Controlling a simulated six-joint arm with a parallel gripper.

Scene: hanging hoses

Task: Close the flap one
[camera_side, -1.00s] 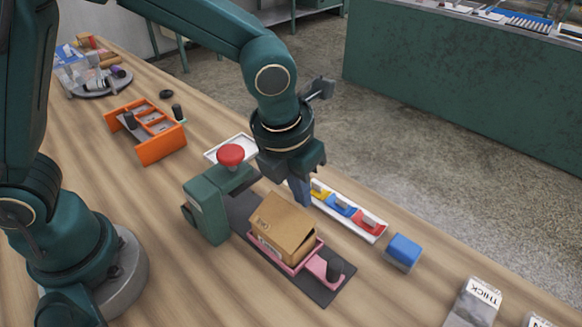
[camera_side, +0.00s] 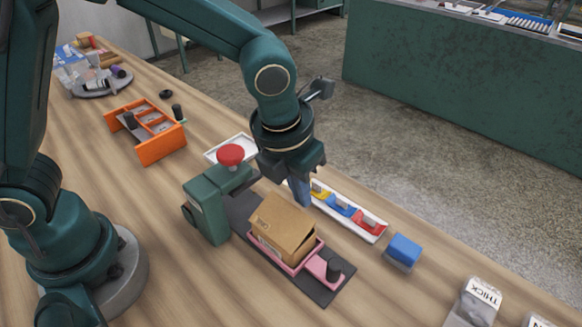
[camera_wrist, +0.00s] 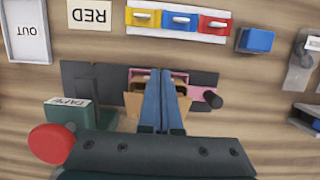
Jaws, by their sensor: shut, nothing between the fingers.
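A brown cardboard box (camera_side: 283,228) sits in a pink holder (camera_side: 318,267) on a dark grey track (camera_side: 310,288). In the wrist view the box (camera_wrist: 136,104) shows flaps standing out at its left and right sides, with part of its dark inside visible between them. Which flap is number one cannot be told. My gripper (camera_side: 303,200) is shut and empty, pointing down at the far side of the box. In the wrist view my gripper (camera_wrist: 166,76) reaches across the middle of the box and hides part of it. Contact with a flap cannot be told.
A green tape machine (camera_side: 207,207) with a red knob (camera_side: 230,155) stands at the track's left end.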

